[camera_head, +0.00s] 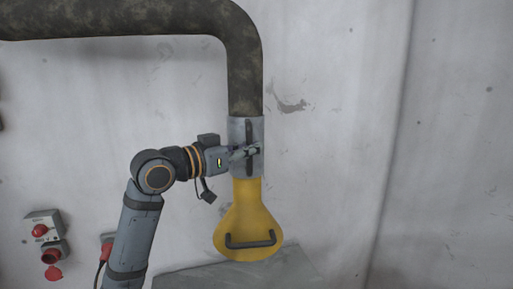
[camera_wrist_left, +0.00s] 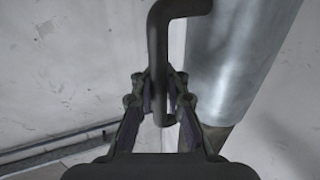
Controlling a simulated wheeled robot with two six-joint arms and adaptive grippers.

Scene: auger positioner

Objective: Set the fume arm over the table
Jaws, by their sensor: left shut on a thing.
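The fume arm (camera_head: 245,80) is a thick, mottled dark pipe that comes in from the upper left and bends straight down. It ends in a grey metal collar (camera_head: 237,125) and a yellow hood (camera_head: 245,215) with a dark handle on its front. My left gripper (camera_head: 254,149) is at the collar, shut on the collar's dark upright handle (camera_wrist_left: 158,50). In the left wrist view my left gripper (camera_wrist_left: 160,82) has its fingers on both sides of that bar. The grey table (camera_head: 295,268) shows partly, low behind the hood. My right gripper is out of view.
A pale, stained wall stands behind everything. Grey and red sockets (camera_head: 45,228) are on the wall at lower left. The space right of the hood looks clear.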

